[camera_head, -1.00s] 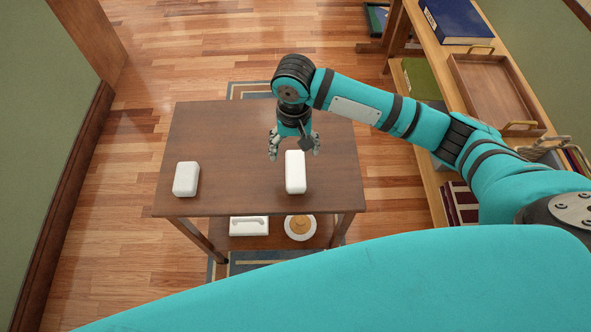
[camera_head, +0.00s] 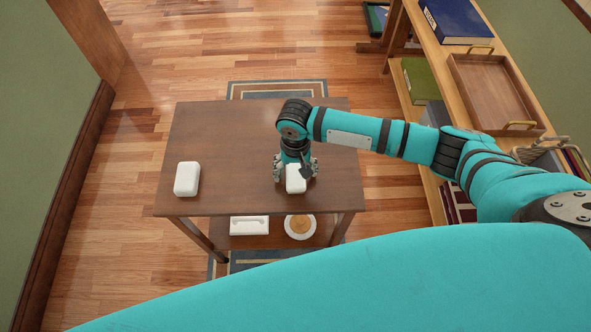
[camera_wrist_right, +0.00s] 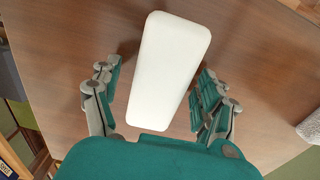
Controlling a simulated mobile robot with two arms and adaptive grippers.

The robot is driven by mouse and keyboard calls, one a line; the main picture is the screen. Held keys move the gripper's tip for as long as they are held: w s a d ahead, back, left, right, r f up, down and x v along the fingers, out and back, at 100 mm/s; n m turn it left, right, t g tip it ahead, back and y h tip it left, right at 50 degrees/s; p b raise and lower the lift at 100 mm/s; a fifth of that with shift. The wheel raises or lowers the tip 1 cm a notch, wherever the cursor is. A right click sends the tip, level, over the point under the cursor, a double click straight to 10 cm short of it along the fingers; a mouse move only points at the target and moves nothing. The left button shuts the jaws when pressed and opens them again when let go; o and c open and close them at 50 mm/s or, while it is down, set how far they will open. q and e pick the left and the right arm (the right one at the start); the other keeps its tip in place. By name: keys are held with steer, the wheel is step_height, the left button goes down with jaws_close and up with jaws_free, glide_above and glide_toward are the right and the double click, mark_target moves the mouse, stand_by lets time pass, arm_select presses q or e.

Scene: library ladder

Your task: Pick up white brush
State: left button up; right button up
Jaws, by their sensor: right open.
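A white, rounded, block-shaped brush (camera_head: 296,184) lies on the brown table (camera_head: 225,150), right of its middle. My right gripper (camera_head: 295,171) points down over it and hides its far part. In the right wrist view the brush (camera_wrist_right: 168,70) lies lengthwise between the open fingers of the gripper (camera_wrist_right: 157,85), with a gap on both sides. No bristles show from above. A second white block (camera_head: 187,179) of similar shape lies at the table's left. My left gripper is out of view.
The lower shelf holds a white piece with a handle (camera_head: 249,225) and a white plate (camera_head: 300,227) with a tan round thing. A bookshelf with a wooden tray (camera_head: 495,88) stands right. The table's far left is clear.

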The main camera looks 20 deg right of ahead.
mark_target(295, 168)
steer(key=c, duration=1.3)
steer(key=shift+r, duration=0.1)
steer(key=shift+r, duration=0.6)
step_height(295, 168, up, 2)
steer(key=shift+r, duration=0.1)
steer(key=s+a, duration=0.2)
steer(key=s, duration=0.5)
steer(key=s+a+r+b, duration=0.1)
steer(key=s+a, duration=0.1)
steer(key=s, duration=0.6)
steer(key=shift+s+r, duration=0.25)
